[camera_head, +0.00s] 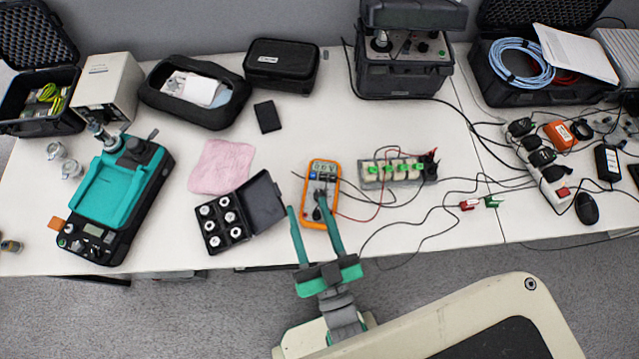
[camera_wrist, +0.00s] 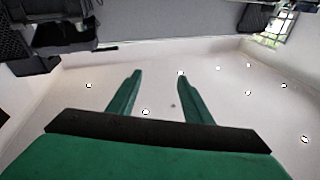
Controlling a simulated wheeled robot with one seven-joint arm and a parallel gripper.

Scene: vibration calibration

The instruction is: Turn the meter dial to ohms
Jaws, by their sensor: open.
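The orange multimeter (camera_head: 320,172) lies on the white table, in the middle of the head view. Its dark dial (camera_head: 322,197) is partly hidden by my gripper's right finger, so its setting cannot be read. My gripper (camera_head: 305,200) is open, with two green fingers reaching over the table's front edge. The right finger overlaps the meter in the picture and the left finger is beside it; contact cannot be told. In the wrist view my gripper (camera_wrist: 158,75) shows two spread fingers with nothing between them, facing the room; the meter does not show there.
A black case of white-topped pieces (camera_head: 218,222) stands left of the meter, its lid (camera_head: 262,200) open. A terminal strip (camera_head: 375,178) with green and black parts and loose cables (camera_head: 400,232) lie to the right. A pink cloth (camera_head: 222,166) lies further left.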

